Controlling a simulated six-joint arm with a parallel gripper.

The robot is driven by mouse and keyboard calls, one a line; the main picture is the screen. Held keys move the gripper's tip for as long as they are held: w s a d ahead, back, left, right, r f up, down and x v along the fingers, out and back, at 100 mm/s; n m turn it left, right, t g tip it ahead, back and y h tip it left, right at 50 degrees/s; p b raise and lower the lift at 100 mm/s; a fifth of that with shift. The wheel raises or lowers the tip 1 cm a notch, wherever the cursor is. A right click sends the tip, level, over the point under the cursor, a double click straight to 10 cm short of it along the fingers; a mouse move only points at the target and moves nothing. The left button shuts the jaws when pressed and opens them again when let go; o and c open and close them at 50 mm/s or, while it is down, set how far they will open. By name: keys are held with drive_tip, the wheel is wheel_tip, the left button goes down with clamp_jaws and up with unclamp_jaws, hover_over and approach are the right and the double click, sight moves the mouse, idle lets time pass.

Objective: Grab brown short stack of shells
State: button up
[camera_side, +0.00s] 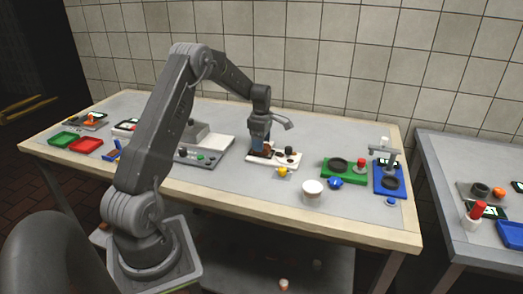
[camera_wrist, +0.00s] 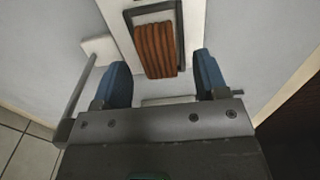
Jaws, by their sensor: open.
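The brown short stack of shells (camera_wrist: 156,50) shows ridged and reddish-brown in the wrist view, in a dark-rimmed slot of a white holder (camera_wrist: 195,20). In the side view the white holder (camera_side: 288,160) stands near the middle of the table, and a small part of the brown stack (camera_side: 262,153) shows under my gripper. My gripper (camera_side: 262,146) points down over the left part of the holder. In the wrist view its two blue fingers (camera_wrist: 160,78) are apart, one on each side of the stack's near end, with gaps between. Contact is not visible.
A dark knob (camera_side: 289,150) stands on the holder. A yellow piece (camera_side: 282,171) and a white-topped cup (camera_side: 313,190) are in front. A green station (camera_side: 343,171) and blue press (camera_side: 389,178) stand right. A grey-white machine (camera_side: 205,145) and green and red trays (camera_side: 86,145) are left.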

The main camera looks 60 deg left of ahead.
wheel_tip(320, 180, down, 2)
drive_tip(key=shift+f, duration=0.15)
drive_tip(key=c, duration=1.1)
